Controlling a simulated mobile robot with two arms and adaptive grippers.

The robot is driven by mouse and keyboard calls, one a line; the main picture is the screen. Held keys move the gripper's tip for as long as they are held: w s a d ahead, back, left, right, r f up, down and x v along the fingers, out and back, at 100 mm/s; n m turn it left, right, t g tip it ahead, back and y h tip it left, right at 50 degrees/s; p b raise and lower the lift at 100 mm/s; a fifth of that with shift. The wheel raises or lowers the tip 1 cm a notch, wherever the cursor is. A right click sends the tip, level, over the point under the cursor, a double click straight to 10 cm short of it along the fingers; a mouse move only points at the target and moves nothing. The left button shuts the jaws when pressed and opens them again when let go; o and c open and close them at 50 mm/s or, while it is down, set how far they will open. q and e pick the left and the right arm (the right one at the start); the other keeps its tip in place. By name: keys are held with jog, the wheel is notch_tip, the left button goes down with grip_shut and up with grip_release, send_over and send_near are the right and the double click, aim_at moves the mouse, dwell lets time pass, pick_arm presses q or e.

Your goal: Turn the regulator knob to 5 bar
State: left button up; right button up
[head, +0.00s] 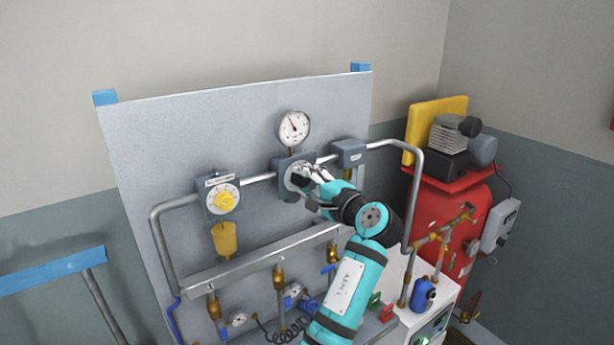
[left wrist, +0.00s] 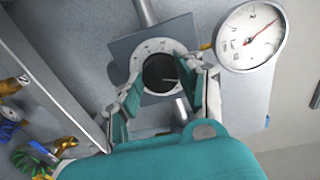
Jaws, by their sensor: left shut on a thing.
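The regulator (head: 285,162) is a grey block on the pipe, under a round white gauge (head: 293,128). Its black knob (left wrist: 161,76) sits inside a pale marked ring in the left wrist view. My left gripper (head: 304,177) is shut on this knob, with one finger on each side. The fingers cover much of the knob in the head view. The gauge also shows in the left wrist view (left wrist: 250,36). Its red needle points up and slightly left in the head view; the numbers are too small to read surely. My right gripper is not in view.
A second unit with a yellow knob (head: 226,201) and yellow bowl (head: 223,240) sits left on the panel (head: 190,130). A grey box (head: 348,153) is close right of the regulator. Valves line the lower pipe. A red tank (head: 445,220) stands at the right.

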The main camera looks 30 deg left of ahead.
pick_arm(q)
jog(key=shift+r+m, duration=0.15)
jog(key=shift+m, duration=0.85)
jog(key=o, duration=1.1)
jog(key=shift+o, duration=0.2)
jog(key=v, duration=0.7)
jog(key=shift+d, duration=0.25)
